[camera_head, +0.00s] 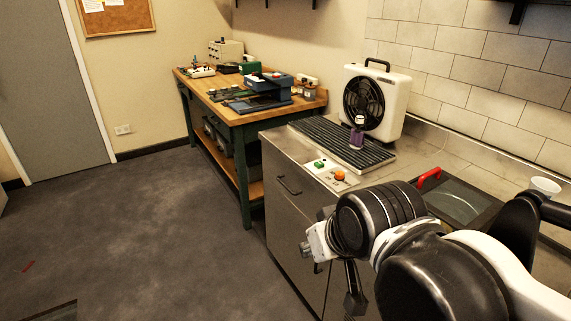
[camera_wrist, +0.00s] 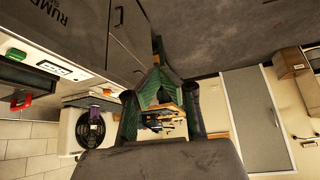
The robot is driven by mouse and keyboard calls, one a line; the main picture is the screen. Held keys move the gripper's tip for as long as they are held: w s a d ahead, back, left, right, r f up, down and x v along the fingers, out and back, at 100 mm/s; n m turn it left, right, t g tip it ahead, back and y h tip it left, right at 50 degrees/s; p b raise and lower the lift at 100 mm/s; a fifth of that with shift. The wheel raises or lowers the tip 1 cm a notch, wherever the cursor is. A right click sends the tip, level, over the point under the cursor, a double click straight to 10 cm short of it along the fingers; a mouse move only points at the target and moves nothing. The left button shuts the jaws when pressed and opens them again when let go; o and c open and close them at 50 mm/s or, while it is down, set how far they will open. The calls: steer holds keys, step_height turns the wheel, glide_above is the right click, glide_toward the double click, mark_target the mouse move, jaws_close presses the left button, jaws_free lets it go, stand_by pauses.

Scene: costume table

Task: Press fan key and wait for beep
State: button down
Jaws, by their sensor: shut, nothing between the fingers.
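A pale control panel (camera_head: 329,172) on the steel counter carries a green key (camera_head: 320,163) and an orange key (camera_head: 340,176). Its labels are too small to read, so I cannot tell which is the fan key.
A purple bottle (camera_head: 357,136) stands on the dark slatted grille (camera_head: 330,141). A red handle (camera_head: 429,177) on a dark-framed glass lid and a white cup (camera_head: 546,186) are to the right. A wooden workbench (camera_head: 240,117) stands left. The floor (camera_head: 140,220) is mostly clear.

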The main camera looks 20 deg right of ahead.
steer(key=shift+d, duration=0.1)
steer(key=w+d+r+h+p, duration=0.1)
steer(key=w+d+r, duration=0.15)
steer(key=w, duration=0.25)
steer(key=w+d+r+h+p, duration=0.1)
steer(key=w+d+r, duration=0.1)
steer(key=w+r, duration=0.3)
steer(key=m+g+h+p, duration=0.3)
steer(key=m+h+p, duration=0.1)
steer(key=h+p, duration=0.15)
glide_above(319, 163)
step_height(319, 163, down, 8)
steer(key=shift+a+h, duration=0.1)
steer(key=shift+h, duration=0.35)
step_height(319, 163, down, 8)
steer(key=b, duration=0.4)
steer(key=shift+r, duration=0.1)
steer(key=shift+f+b, duration=0.4)
steer(key=shift+f, duration=0.1)
